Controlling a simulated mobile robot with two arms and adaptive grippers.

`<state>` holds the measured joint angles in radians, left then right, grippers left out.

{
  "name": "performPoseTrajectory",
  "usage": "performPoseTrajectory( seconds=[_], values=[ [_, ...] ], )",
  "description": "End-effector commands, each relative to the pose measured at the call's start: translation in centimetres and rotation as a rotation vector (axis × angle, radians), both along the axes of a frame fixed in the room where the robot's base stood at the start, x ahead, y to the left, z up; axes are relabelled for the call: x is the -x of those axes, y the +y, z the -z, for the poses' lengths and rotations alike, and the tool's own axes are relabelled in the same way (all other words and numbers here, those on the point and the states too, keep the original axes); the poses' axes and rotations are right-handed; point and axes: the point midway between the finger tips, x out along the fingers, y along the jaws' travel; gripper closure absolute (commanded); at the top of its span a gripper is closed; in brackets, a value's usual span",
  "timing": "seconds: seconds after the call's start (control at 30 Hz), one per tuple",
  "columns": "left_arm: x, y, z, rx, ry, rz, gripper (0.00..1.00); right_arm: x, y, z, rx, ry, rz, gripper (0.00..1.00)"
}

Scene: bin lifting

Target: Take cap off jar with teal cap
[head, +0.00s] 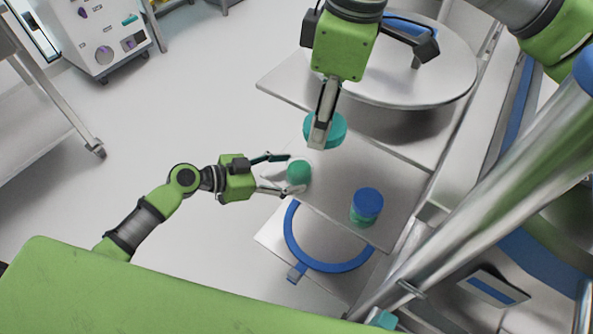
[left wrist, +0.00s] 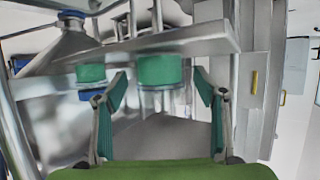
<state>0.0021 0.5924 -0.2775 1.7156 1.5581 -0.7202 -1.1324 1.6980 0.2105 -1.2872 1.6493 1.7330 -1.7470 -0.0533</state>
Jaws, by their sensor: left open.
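A small round green jar (head: 299,172) stands near the left edge of the grey shelf plate. My left gripper (head: 285,174) is open, its fingers spread around that jar. In the left wrist view, which looks upside down, a green jar (left wrist: 160,70) with a pale rim sits between the spread fingertips (left wrist: 162,85), with gaps on both sides. A round teal cap-like piece (head: 331,134) lies at the fingertip of my right gripper (head: 320,130). I cannot tell whether it is held. The jar's underside is hidden.
A jar with a blue cap (head: 367,202) stands right of the green jar; it also shows in the left wrist view (left wrist: 91,73). A large round metal lid (head: 440,75) is behind. A blue ring (head: 290,240) lies below the shelf plate (head: 385,175). Metal columns bound the right side.

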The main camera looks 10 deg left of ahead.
Motion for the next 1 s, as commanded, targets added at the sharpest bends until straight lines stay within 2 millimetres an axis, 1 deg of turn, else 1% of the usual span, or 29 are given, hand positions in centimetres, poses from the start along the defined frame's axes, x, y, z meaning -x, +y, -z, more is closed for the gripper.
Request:
performPoseTrajectory(
  seconds=[0.03, 0.1, 0.3, 0.47, 0.67, 0.77, 0.83, 0.87, 0.97, 1.0],
  values=[
    [0.8, 1.0, -0.2, -0.005, 0.002, 0.0, 0.36, 0.0, 0.0, 0.2, 0.0, 0.0, 0.0, 0.81],
    [1.6, 2.2, -0.9, -0.004, 0.001, -0.001, 0.36, 0.0, 0.0, 0.2, 0.0, 0.0, 0.0, 0.81],
    [3.8, 5.1, -2.5, -0.001, 0.001, 0.001, 0.36, 0.0, 0.0, 0.5, 0.0, 0.0, 0.0, 0.81],
    [4.7, 6.5, -3.3, 0.0, 0.0, 0.0, 0.36, 0.0, 0.0, 0.5, 0.0, 0.0, 0.0, 0.81],
    [5.0, 6.9, -3.5, 0.0, 0.002, 0.001, 0.36, 0.0, 0.0, 0.5, 0.0, 0.0, 0.0, 0.81],
    [5.2, 6.9, -2.7, -0.006, 0.019, -0.008, 0.36, 0.0, 0.0, 0.5, 0.0, 0.0, 0.0, 0.81],
    [5.4, 6.9, -1.3, -0.019, 0.049, -0.024, 0.36, 0.0, 0.0, 0.5, 0.0, 0.0, 0.0, 0.81],
    [5.6, 6.9, -0.5, -0.025, 0.068, -0.033, 0.36, 0.0, 0.0, 0.5, 0.0, 0.0, 0.0, 0.81],
    [6.5, 7.0, 3.0, -0.06, 0.145, -0.075, 0.36, 0.0, 0.0, 0.5, 0.0, 0.0, 0.0, 0.81],
    [7.0, 7.0, 4.7, -0.077, 0.183, -0.096, 0.36, 0.0, 0.0, 0.5, 0.0, 0.0, 0.0, 0.81]
  ],
)
